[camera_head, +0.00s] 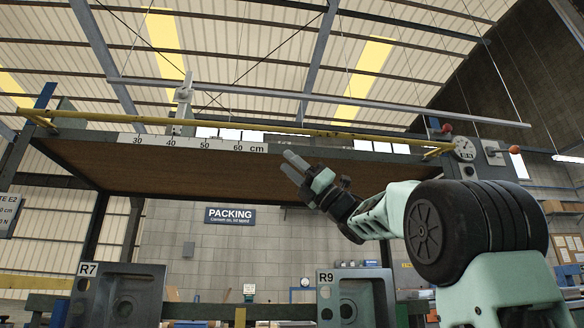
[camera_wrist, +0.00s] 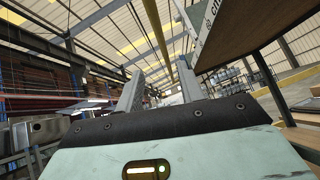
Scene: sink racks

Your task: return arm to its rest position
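My gripper (camera_head: 289,163) is raised in the air in the head view, in front of the underside of the brown shelf (camera_head: 200,168). My pale green arm reaches in from the lower right. In the wrist view, the two grey fingers of my gripper (camera_wrist: 160,85) stand apart with nothing between them. The gripper is empty and touches nothing that I can see.
A yellow bar (camera_head: 250,130) and a ruler strip (camera_head: 190,142) run along the shelf's front edge, close above my gripper. A round gauge (camera_head: 464,148) sits at its right end. Grey metal units marked R7 (camera_head: 117,297) and R9 (camera_head: 357,297) stand below.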

